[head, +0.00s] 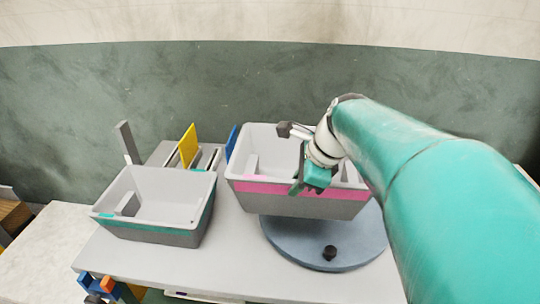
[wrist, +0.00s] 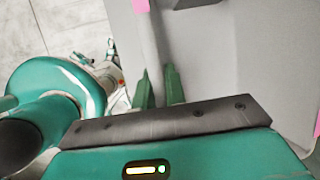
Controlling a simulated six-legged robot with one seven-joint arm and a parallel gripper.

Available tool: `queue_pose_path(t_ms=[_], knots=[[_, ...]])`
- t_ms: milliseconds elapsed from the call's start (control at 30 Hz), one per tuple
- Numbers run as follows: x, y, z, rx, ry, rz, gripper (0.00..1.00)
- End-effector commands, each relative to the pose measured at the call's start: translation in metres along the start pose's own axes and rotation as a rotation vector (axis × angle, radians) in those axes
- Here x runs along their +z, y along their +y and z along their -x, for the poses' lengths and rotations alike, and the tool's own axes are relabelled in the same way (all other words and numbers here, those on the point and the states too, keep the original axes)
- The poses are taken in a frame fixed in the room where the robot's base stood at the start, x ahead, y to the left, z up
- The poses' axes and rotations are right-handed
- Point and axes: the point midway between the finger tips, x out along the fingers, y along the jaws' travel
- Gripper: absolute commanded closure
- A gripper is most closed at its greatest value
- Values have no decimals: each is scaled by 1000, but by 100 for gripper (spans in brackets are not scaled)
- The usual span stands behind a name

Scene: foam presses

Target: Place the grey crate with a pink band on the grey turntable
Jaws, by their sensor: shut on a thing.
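The grey crate with a pink band (head: 260,188) is in the middle of the head view, over the grey turntable (head: 360,247). My gripper (head: 299,186) is shut on the crate's near wall, with its fingers reaching over the rim. In the wrist view the fingers (wrist: 159,88) straddle the crate's wall, and the crate's grey inside (wrist: 240,60) fills the right side. The crate covers the back of the turntable. I cannot tell whether the crate's base touches the turntable or hangs just above it.
A second grey crate with a teal band (head: 150,235) stands on the table at left. Behind it are a yellow panel (head: 188,146), a blue panel (head: 231,142) and a grey upright (head: 127,142). A black knob (head: 330,253) sits on the turntable's front. The table's front strip (head: 235,265) is clear.

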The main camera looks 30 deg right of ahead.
Motion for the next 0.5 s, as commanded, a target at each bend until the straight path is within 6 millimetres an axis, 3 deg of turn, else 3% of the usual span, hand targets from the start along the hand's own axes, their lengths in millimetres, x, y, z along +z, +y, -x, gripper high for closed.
queue_pose_path(t_ms=[267,500], knots=[[-4,-4,-5,4,1,0,100],[-45,-35,-19,5,1,-4,100]])
